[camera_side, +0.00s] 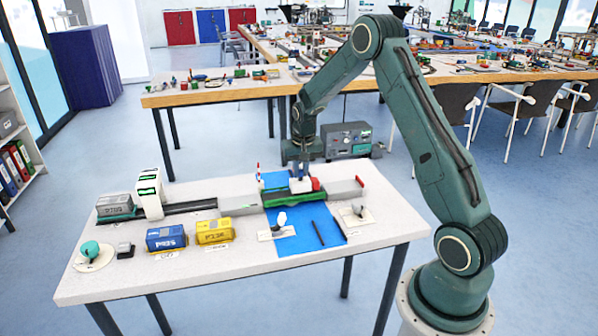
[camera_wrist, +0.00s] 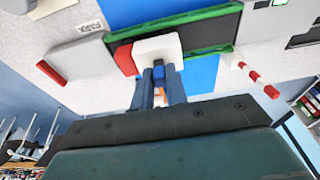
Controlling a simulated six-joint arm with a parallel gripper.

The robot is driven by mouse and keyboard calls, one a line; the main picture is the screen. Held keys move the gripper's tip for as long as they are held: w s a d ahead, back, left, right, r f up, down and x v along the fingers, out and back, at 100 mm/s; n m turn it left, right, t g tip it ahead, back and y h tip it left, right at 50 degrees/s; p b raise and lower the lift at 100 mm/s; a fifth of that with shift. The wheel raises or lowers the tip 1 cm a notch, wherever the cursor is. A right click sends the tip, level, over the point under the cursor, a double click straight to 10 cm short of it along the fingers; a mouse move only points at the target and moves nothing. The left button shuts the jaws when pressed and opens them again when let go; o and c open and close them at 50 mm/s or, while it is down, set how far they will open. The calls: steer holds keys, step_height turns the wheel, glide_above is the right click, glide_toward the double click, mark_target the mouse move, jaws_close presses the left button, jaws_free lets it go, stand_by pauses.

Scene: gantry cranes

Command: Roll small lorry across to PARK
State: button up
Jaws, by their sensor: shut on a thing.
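The small lorry has a red cab (camera_side: 316,184) and a white body (camera_side: 300,186). It stands on the green-edged bridge deck (camera_side: 285,200), near the deck's right end, with its cab to the right. In the wrist view its white body (camera_wrist: 158,48) and red cab (camera_wrist: 125,60) show just beyond my fingers. My gripper (camera_side: 302,172) comes down from above and is shut on the lorry; it also shows in the wrist view (camera_wrist: 160,76). The PARK label (camera_wrist: 88,27) lies on the pale surface beyond the cab end. The lorry's wheels are hidden.
A grey ramp block (camera_side: 346,188) adjoins the deck's right end, and another (camera_side: 238,204) its left end. A blue strip (camera_side: 305,235) runs beneath. A red-and-white pole (camera_wrist: 258,80) stands near the deck. Blue (camera_side: 166,237) and yellow (camera_side: 214,232) boxes stand front left.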

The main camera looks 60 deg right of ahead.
steer(key=shift+s+d, duration=4.7)
steer(key=shift+d, duration=0.1)
steer(key=o, duration=0.8)
steer(key=shift+o, duration=0.2)
steer(key=shift+r, duration=0.15)
step_height(320, 180, up, 7)
steer(key=shift+a, duration=0.1)
